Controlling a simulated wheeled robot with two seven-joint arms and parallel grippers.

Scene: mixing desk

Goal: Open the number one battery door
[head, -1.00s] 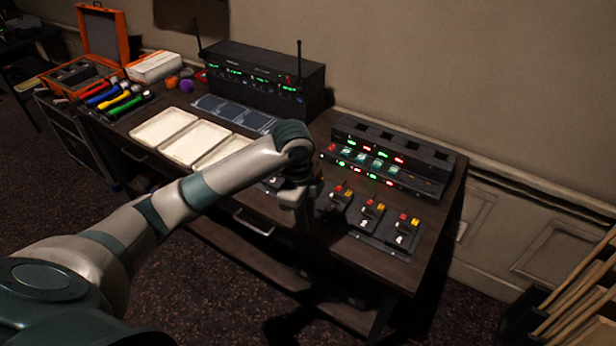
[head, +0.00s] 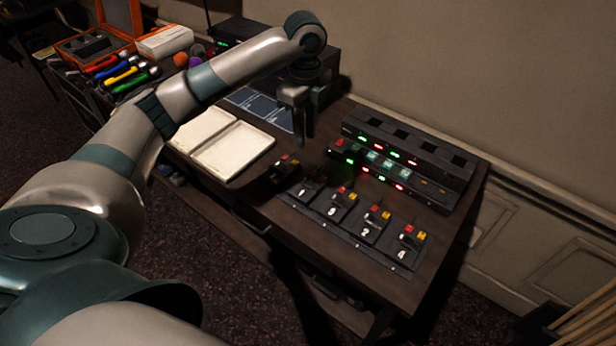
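A row of small black packs with red and yellow buttons (head: 380,215) stands on a dark plate at the desk's front right, each with a white number label. The leftmost label (head: 305,191) is too small and dim to read surely. A dark pack with red and orange buttons (head: 284,168) sits just left of that label, partly in shadow. I cannot make out a battery door on any pack. My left gripper (head: 297,136) points down above the desk behind the leftmost pack, apart from it. Its two fingers show a gap with nothing between them. My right gripper is out of view.
A black rack with red and green lights (head: 410,150) stands behind the packs. Coloured-handled tools (head: 125,75) and an orange case (head: 120,14) are further left. The desk's front edge is close to the packs.

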